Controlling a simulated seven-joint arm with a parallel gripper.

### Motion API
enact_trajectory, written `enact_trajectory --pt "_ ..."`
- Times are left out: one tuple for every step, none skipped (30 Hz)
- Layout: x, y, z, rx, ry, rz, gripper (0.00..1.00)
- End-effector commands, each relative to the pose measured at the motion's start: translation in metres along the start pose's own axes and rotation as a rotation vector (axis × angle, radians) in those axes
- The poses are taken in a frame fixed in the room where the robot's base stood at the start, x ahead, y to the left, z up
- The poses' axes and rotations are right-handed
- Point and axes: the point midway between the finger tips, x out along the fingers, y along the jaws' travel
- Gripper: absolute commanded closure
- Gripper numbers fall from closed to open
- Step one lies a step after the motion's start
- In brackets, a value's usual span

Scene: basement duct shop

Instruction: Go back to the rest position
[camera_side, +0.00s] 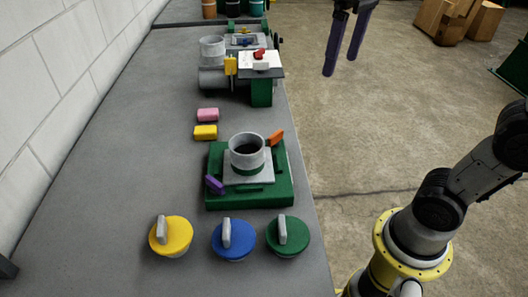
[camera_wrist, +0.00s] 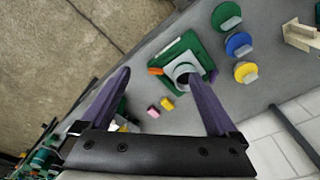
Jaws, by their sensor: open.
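My gripper (camera_side: 345,42) is at the top of the side view, raised over the floor to the right of the bench. Its two purple fingers are apart with nothing between them. In the wrist view my gripper (camera_wrist: 160,97) also shows open and empty, with the bench below and beyond it. No held object shows in either view.
The grey bench (camera_side: 110,150) runs along a white block wall. A green base (camera_side: 285,190) carries a grey cylinder (camera_side: 236,155). Yellow (camera_side: 180,235), blue (camera_side: 240,243) and green (camera_side: 297,238) knobbed discs stand in front. Cardboard boxes (camera_side: 435,22) sit on open floor.

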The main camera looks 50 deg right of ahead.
Motion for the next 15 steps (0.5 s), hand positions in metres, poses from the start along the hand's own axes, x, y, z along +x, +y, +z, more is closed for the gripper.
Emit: enact_trajectory --pt "0.004 0.0 0.019 -0.001 0.04 0.0 0.05" --pt "0.007 0.0 0.028 -0.002 0.064 0.0 0.05" --pt "0.013 0.0 0.04 -0.002 0.094 0.0 0.05" --pt "0.019 0.0 0.049 -0.003 0.117 0.0 0.05" --pt "0.024 0.0 0.057 -0.003 0.14 0.0 0.05" --pt "0.033 -0.001 0.067 -0.004 0.169 -0.001 0.05" --pt "0.04 -0.001 0.074 -0.004 0.191 -0.001 0.05" --pt "0.047 -0.001 0.081 -0.004 0.212 -0.001 0.05" --pt "0.058 -0.001 0.089 -0.005 0.239 -0.001 0.05" --pt "0.066 -0.001 0.095 -0.005 0.257 -0.001 0.05" --pt "0.073 -0.001 0.099 -0.005 0.273 -0.001 0.05" --pt "0.084 -0.001 0.104 -0.005 0.291 -0.001 0.05" --pt "0.091 -0.001 0.107 -0.006 0.303 -0.001 0.05" --pt "0.098 -0.001 0.11 -0.006 0.313 -0.001 0.05" --pt "0.107 -0.001 0.111 -0.006 0.322 -0.001 0.05"
